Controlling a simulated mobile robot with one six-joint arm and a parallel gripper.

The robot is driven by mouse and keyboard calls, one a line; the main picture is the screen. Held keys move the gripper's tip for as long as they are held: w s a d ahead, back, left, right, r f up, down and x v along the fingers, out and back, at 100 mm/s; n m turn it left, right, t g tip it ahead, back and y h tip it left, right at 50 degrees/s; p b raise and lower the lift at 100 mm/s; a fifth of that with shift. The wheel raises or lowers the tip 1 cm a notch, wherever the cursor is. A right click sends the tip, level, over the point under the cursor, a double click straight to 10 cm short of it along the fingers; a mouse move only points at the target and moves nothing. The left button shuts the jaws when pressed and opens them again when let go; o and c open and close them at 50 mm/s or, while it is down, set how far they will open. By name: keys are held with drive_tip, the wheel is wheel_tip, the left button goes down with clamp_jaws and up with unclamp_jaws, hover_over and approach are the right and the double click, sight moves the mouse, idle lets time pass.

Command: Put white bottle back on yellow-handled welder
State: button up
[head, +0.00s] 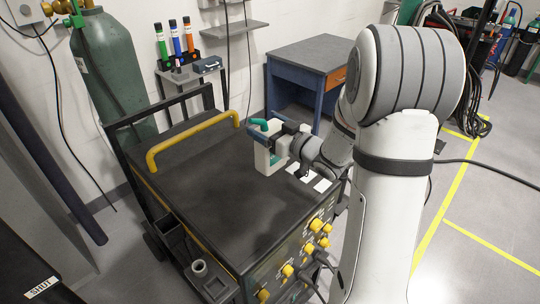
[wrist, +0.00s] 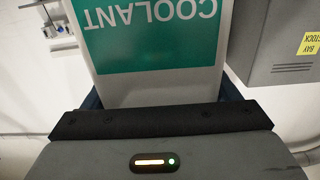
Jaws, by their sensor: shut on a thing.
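The white bottle (head: 264,161) has a green cap and a green label, and stands upright over the far right part of the welder's top. In the wrist view the bottle (wrist: 155,88) fills the upper middle, its label reading COOLANT upside down. My gripper (head: 274,142) is shut on the bottle from the right side. The welder (head: 188,192) is a dark cart-like box with a yellow handle (head: 194,137) across its top and yellow knobs on its front. I cannot tell whether the bottle's base touches the welder's top.
A green gas cylinder (head: 113,85) stands behind the welder at left. A blue cabinet (head: 300,83) with a grey top stands behind at right.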

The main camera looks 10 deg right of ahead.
drive_tip(key=shift+f+p, duration=0.55)
drive_tip(key=shift+f, duration=3.05)
drive_tip(key=o, duration=2)
drive_tip(key=shift+c, duration=0.2)
